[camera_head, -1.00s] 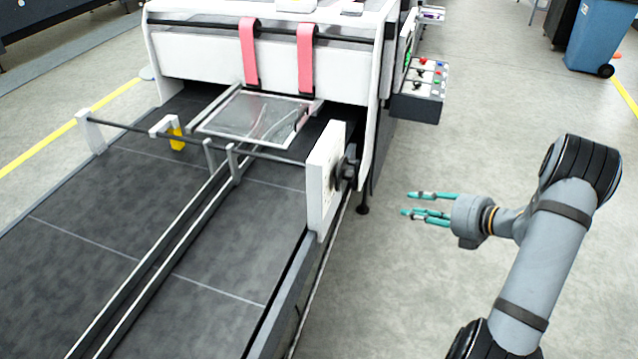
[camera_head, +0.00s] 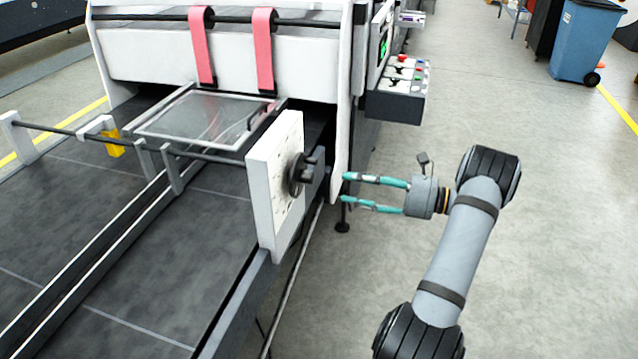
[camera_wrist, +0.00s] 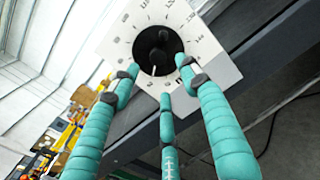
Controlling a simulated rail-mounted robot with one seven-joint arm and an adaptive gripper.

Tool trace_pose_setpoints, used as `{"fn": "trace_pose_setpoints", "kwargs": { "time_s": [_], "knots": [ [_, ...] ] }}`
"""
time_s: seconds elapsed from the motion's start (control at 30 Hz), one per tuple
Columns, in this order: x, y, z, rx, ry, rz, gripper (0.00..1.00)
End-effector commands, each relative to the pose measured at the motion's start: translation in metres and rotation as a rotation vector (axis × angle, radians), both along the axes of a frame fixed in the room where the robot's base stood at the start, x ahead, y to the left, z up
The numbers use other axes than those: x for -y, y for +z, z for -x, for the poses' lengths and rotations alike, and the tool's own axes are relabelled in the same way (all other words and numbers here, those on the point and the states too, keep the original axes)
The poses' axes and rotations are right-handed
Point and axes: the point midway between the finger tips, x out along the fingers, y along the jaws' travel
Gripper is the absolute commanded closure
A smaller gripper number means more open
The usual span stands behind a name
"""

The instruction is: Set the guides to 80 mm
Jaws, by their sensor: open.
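A black knob (camera_head: 302,173) sits on the outer face of a white dial plate (camera_head: 273,185) at the right side of the feeder. In the wrist view the knob (camera_wrist: 158,50) is in the middle of the dial plate (camera_wrist: 205,55), ringed by numbers and tick marks too small to read surely. My gripper (camera_head: 344,188) is open and empty, its teal fingers pointing at the knob from the right, apart from it. In the wrist view the fingertips (camera_wrist: 163,82) spread around the lower part of the knob. Two upright guides (camera_head: 158,167) stand close together on the cross rod (camera_head: 70,134).
A control panel (camera_head: 400,80) with buttons juts out beyond the dial on the right. A clear-topped frame (camera_head: 200,118) lies under two pink belts (camera_head: 264,50). A yellow piece (camera_head: 115,145) hangs on the rod.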

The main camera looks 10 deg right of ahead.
Motion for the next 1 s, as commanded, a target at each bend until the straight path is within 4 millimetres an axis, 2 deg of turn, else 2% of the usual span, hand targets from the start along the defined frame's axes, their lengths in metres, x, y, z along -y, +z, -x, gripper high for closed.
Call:
{"fn": "trace_pose_setpoints", "kwargs": {
  "time_s": [0.3,0.5,0.7,0.97,1.0],
  "knots": [
    [-0.049,0.005,-0.026,0.002,0.007,0.001,0.55],
    [-0.075,0.004,-0.041,0.001,0.003,-0.001,0.55],
    [-0.085,0.002,-0.048,0.002,0.001,0.001,0.55],
    [-0.086,0.001,-0.048,0.002,0.002,0.001,0.55],
    [-0.086,0.001,-0.048,0.002,0.002,0.001,0.57]
  ]
}}
